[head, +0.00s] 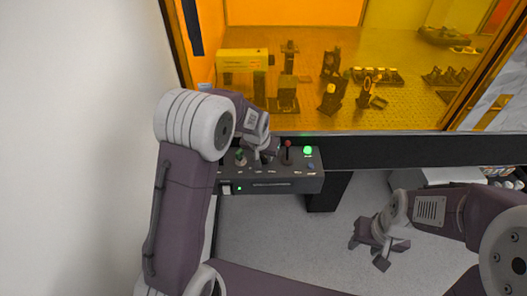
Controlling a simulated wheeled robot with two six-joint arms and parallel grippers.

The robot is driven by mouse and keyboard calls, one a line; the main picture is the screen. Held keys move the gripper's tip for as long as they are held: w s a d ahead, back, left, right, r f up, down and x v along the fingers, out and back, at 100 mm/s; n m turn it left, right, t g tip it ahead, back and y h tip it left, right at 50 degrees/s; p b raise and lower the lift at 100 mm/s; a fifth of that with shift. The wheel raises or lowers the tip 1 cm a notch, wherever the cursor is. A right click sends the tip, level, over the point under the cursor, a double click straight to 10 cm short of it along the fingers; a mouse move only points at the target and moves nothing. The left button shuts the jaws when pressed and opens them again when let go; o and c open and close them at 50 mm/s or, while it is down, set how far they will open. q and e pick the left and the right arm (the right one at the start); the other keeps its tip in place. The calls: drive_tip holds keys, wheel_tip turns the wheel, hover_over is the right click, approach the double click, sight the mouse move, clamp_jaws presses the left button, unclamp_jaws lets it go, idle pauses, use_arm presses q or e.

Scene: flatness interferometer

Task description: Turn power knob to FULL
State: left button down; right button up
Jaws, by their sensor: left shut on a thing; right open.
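The control box (285,185) sits below the front edge of the amber-windowed enclosure. My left gripper (264,155) reaches down onto its top panel and is shut on what looks like the power knob, which the fingers almost wholly hide. The knob's pointer and the FULL mark cannot be read. My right gripper (378,246) is open and empty, low over the grey floor at the right, apart from the box.
Beside my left gripper stand a small knob or switch with a green top (240,157), a red-topped lever (289,147), a lit green lamp (308,150) and a blue button (311,166). Optics (332,95) stand behind the amber window. The floor (285,228) below is clear.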

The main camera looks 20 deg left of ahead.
use_arm(q)
drive_tip(key=shift+w+r+n+y, duration=0.15)
drive_tip(key=shift+n+y, duration=0.15)
drive_tip(key=shift+n, duration=0.6)
drive_tip(key=c, duration=1.1)
unclamp_jaws()
drive_tip(key=shift+c, duration=0.2)
drive_tip(key=v, duration=0.9)
drive_tip(key=shift+s, duration=0.2)
drive_tip(key=s+a+f+g, duration=0.1)
drive_tip(key=s+f, duration=0.1)
drive_tip(key=s, duration=0.4)
drive_tip(key=s+a+f+g, duration=0.1)
drive_tip(key=s+f, duration=0.2)
drive_tip(key=s, duration=0.4)
drive_tip(key=s+f+m+g, duration=0.1)
drive_tip(key=s+f, duration=0.2)
drive_tip(key=s, duration=0.4)
drive_tip(key=shift+a, duration=0.4)
